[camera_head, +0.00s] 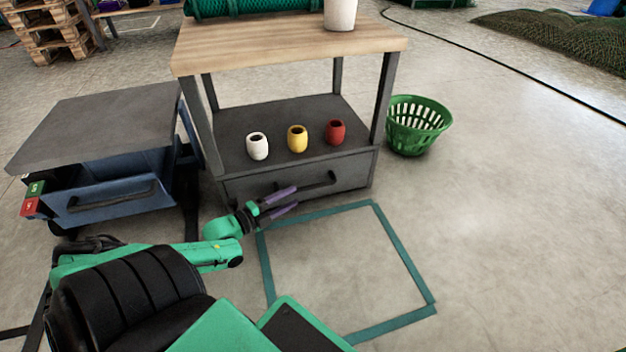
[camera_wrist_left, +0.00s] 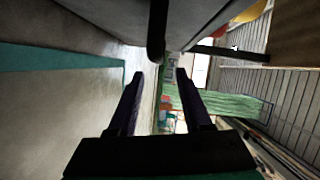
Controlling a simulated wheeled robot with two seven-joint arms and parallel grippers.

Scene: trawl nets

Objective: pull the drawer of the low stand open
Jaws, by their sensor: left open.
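The wood-topped stand (camera_head: 290,45) has a grey drawer (camera_head: 350,176) under its lower shelf, and the drawer looks shut. Its dark bar handle (camera_head: 318,184) is partly hidden behind my left gripper (camera_head: 297,197). The gripper's two purple fingers are open and empty, pointing right in front of the drawer. In the left wrist view, a dark bar (camera_wrist_left: 157,32), apparently the handle, lines up with the gap just beyond the fingertips (camera_wrist_left: 160,74). I cannot tell whether they touch. My right gripper is not in view.
A green basket (camera_head: 418,127) stands right. The floor inside the teal outline (camera_head: 405,255) is clear.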

